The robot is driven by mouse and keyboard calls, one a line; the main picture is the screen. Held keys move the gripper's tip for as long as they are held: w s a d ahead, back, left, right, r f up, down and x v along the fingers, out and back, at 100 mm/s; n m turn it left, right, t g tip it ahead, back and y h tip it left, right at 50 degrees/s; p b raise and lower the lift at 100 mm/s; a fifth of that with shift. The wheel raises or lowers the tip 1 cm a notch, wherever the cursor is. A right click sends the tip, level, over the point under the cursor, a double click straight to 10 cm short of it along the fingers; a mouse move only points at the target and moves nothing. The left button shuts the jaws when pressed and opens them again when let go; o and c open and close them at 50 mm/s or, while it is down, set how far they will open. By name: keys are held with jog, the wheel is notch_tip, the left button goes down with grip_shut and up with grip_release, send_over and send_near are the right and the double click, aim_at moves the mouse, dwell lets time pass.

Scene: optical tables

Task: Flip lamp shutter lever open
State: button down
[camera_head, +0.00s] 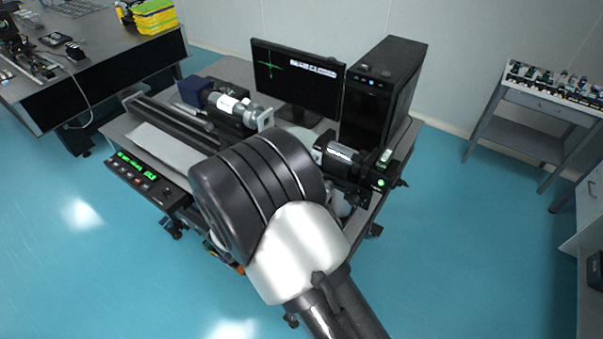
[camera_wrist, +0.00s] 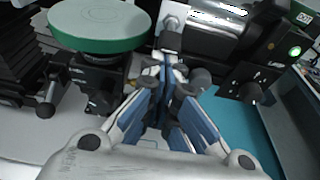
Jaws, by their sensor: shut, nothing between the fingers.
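The lamp (camera_head: 340,158), a dark cylinder with white lettering and a silvery band, lies at the right end of the table in the head view. Its body (camera_wrist: 205,42) runs across the upper right of the wrist view, with a lit green button (camera_wrist: 295,51) at its end. A small dark upright piece with a silvery end (camera_wrist: 171,24) stands just beyond my fingertips; I cannot tell whether it is the shutter lever or whether I touch it. My gripper (camera_wrist: 170,75) is shut and empty, pointing at the lamp's near side. My arm hides most of it in the head view.
A green-rimmed round disc (camera_wrist: 100,45) on a dark mount stands close left of my gripper. A monitor (camera_head: 297,78) and a black computer tower (camera_head: 382,90) stand behind the lamp. A control box with green digits (camera_head: 147,178) sits at the table's left front.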

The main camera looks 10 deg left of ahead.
jog(key=r+g+p, duration=0.1)
jog(key=p, duration=0.1)
jog(key=r+g+y+p, duration=0.1)
jog(key=g+p, duration=0.2)
jog(key=p, duration=0.1)
jog(key=shift+s+a+r+y, duration=0.1)
jog(key=shift+s+r+y, duration=0.2)
jog(key=shift+r, duration=0.1)
jog(key=shift+r+p, duration=0.65)
jog(key=shift+r, duration=0.2)
jog(key=shift+r, duration=0.1)
